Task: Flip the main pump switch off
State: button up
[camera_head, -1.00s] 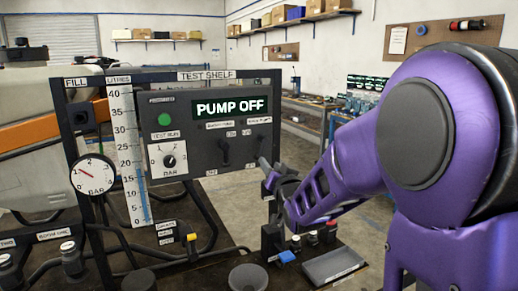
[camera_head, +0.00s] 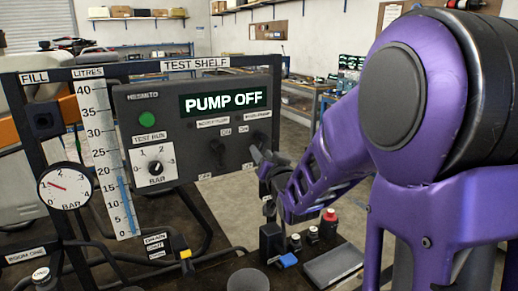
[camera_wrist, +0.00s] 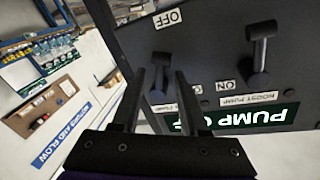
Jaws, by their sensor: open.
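The grey control panel (camera_head: 190,160) carries two lever switches and a display (camera_head: 222,102) reading PUMP OFF. The right switch (camera_head: 260,139), under a small label I read as main pump, is partly hidden by my gripper (camera_head: 262,158). In the wrist view, which is upside down, this switch (camera_wrist: 158,96) is the left one and its lever points towards the OFF label (camera_wrist: 170,16). My open gripper (camera_wrist: 160,74) has a finger on either side of that lever; I cannot tell if they touch it. The boost pump switch (camera_head: 217,150) also points down.
A round pressure gauge (camera_head: 66,189) and a litre scale (camera_head: 108,155) stand left of the panel. A green button (camera_head: 147,119) and a bar dial (camera_head: 154,167) are on the panel.

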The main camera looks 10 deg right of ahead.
jog(key=shift+w, duration=0.15)
grip_shut()
dwell(0.4)
jog(key=n+b, duration=0.1)
jog(key=b, duration=0.1)
jog(key=f+n+b, duration=0.1)
jog(key=b, duration=0.1)
jog(key=shift+d, duration=0.25)
jog(key=shift+w+d+r+n+t+y, duration=0.15)
jog(key=shift+d+n+t, duration=0.1)
jog(key=shift+n, duration=0.6)
jog(key=shift+w+d+r+n+t+y, duration=0.1)
jog(key=shift+d+r+n+t+y, duration=0.1)
jog(key=shift+n, duration=0.65)
jog(key=shift+s, duration=0.1)
